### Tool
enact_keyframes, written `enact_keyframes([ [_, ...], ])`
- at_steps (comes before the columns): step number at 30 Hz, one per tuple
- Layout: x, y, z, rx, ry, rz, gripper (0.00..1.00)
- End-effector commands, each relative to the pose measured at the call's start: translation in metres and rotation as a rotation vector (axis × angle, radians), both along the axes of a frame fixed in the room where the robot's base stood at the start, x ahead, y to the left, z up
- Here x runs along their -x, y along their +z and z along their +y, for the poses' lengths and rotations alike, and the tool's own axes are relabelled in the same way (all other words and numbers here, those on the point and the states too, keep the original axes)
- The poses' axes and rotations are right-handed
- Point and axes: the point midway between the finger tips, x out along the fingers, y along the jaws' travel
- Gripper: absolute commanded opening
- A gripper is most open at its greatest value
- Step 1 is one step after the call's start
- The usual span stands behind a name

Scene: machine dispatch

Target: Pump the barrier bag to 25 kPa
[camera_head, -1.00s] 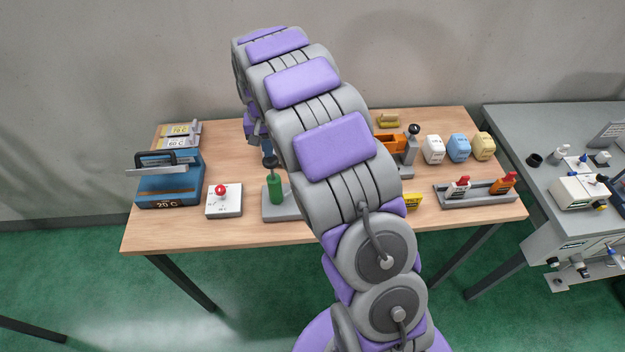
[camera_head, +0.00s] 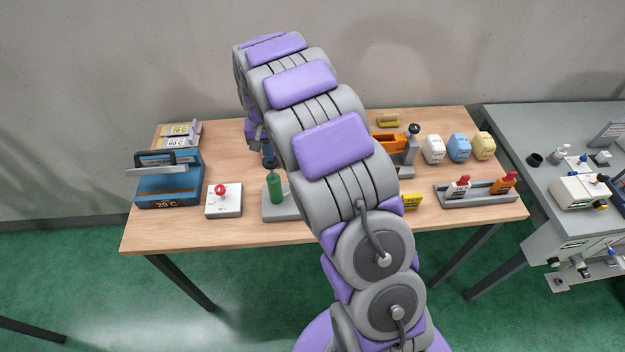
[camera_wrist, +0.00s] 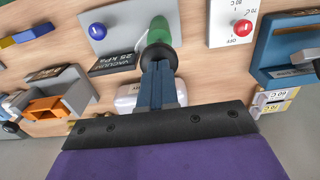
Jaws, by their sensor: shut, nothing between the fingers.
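The pump is a green cylinder (camera_head: 276,188) standing on a grey base plate (camera_head: 283,214) near the table's front edge. It also shows in the wrist view (camera_wrist: 158,30), with a black round knob (camera_wrist: 158,54) on top. The plate carries a blue button (camera_wrist: 97,31) and a dark label (camera_wrist: 114,62) reading 25 kPa. My gripper (camera_wrist: 158,68) is shut and empty, its blue fingertips right at the knob; I cannot tell whether they touch it. A whitish rounded thing (camera_wrist: 128,98) lies partly behind the fingers; I cannot tell whether it is the barrier bag.
A white box with a red knob (camera_head: 223,200) and a blue 20 C case (camera_head: 170,187) stand left of the pump. An orange press-like device (camera_head: 390,143), several small coloured containers (camera_head: 458,148) and a grey rack (camera_head: 480,195) stand right. My arm hides the table's middle.

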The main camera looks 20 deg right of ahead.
Motion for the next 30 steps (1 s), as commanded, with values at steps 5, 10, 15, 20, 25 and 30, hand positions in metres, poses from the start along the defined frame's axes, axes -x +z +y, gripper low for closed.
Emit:
enact_keyframes([
  [5,0.0,-0.006,0.0,0.0,0.0,0.003,0.0],
  [10,0.0,-0.008,0.0,0.0,0.0,0.003,0.0],
  [15,0.0,-0.007,0.0,0.0,0.0,0.004,0.0],
  [20,0.0,0.0,0.0,0.0,0.0,0.003,0.0],
  [25,0.001,0.011,0.0,0.0,0.0,0.003,0.0],
  [30,0.0,0.022,0.0,0.0,0.0,0.002,0.0],
])
